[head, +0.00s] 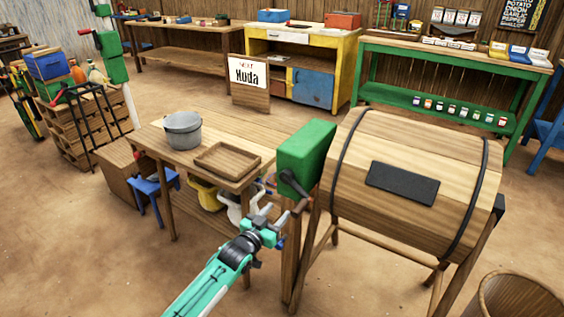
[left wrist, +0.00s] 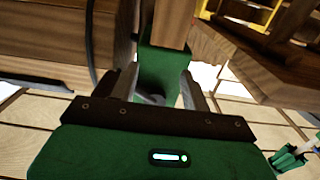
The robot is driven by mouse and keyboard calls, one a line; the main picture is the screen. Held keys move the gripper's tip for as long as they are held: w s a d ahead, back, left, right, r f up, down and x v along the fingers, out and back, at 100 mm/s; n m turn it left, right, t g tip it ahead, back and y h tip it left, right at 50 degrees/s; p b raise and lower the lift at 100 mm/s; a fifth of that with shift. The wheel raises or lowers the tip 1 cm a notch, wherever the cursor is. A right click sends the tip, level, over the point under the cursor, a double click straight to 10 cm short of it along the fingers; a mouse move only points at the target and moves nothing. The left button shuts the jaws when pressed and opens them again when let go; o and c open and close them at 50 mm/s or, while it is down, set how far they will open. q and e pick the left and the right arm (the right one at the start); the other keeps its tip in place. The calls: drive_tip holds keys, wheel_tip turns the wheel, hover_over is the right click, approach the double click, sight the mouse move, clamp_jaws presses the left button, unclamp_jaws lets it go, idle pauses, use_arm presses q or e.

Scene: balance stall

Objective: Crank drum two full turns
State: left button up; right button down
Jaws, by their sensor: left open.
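The wooden drum (head: 360,150) lies on its side on a wooden stand, with dark bands and a dark rectangular panel facing up. A green box (head: 306,146) is fixed at its left end. A dark crank (head: 290,182) sticks out low on the box, its grip at the lower right end. My left gripper (head: 270,222) is open, just left of and below the crank grip; I see no contact. In the left wrist view the green box (left wrist: 163,65) shows between my open fingers, with a dark part, possibly the crank, partly hidden low between them. My right gripper is out of view.
A wooden table (head: 213,147) left of the drum holds a grey pot (head: 183,130) and a wooden tray (head: 228,160). A blue stool (head: 152,186) stands beside it. A wooden barrel (head: 515,300) is at lower right. The floor at lower left is clear.

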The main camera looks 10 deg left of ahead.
use_arm(q)
drive_tip(key=p+v, duration=0.5)
drive_tip(key=v, duration=0.4)
idle(0.4)
